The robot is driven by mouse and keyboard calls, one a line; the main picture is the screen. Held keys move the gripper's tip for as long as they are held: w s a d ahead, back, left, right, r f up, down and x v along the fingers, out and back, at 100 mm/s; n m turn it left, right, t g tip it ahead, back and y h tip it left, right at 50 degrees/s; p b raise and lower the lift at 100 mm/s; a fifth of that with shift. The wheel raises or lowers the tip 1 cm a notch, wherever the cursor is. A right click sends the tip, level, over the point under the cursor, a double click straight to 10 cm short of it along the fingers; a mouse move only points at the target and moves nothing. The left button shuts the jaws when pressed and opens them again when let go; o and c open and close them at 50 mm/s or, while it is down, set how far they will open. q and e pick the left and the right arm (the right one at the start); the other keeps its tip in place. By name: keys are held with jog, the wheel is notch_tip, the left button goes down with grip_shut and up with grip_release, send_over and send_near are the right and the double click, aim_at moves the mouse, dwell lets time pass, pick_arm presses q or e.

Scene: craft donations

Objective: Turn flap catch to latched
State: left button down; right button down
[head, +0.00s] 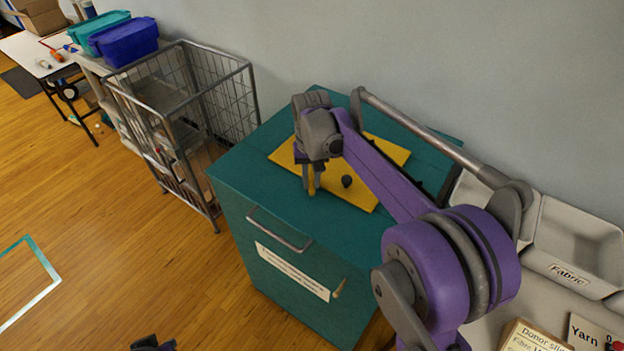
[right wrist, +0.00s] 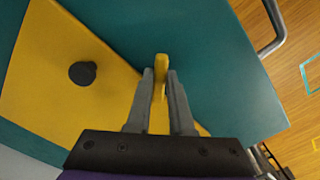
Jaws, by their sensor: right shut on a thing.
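A teal chest (head: 230,185) stands against the wall with a yellow flap (head: 385,150) on its top. The flap also fills the left of the right wrist view (right wrist: 40,65), with its dark round knob (right wrist: 82,73). My right gripper (head: 311,188) is at the flap's edge, left of the knob (head: 347,181) in the head view. Its two fingers (right wrist: 160,88) are shut on a narrow yellow catch (right wrist: 160,65), mostly hidden between them. I cannot tell whether it stands latched. A dark part at the bottom edge, probably my left gripper (head: 152,344), barely shows.
The chest's front has a bar handle (head: 279,231), a white label (head: 292,272) and a small tan lever (head: 338,289). A wire cage cart (head: 205,95) stands to the left. Grey trays (head: 575,230) lie right, with a Yarn sign (head: 586,334).

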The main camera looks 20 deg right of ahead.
jog(key=m, duration=0.4)
jog(key=shift+a+m, duration=0.1)
jog(key=shift+m, duration=0.2)
jog(key=shift+w+a+m, duration=0.1)
jog(key=shift+w+m, duration=0.05)
jog(key=shift+m, duration=1.75)
jog(key=c, duration=0.8)
grip_release()
notch_tip(320, 180, up, 11)
jog(key=shift+p, duration=0.35)
jog(key=shift+f, duration=0.1)
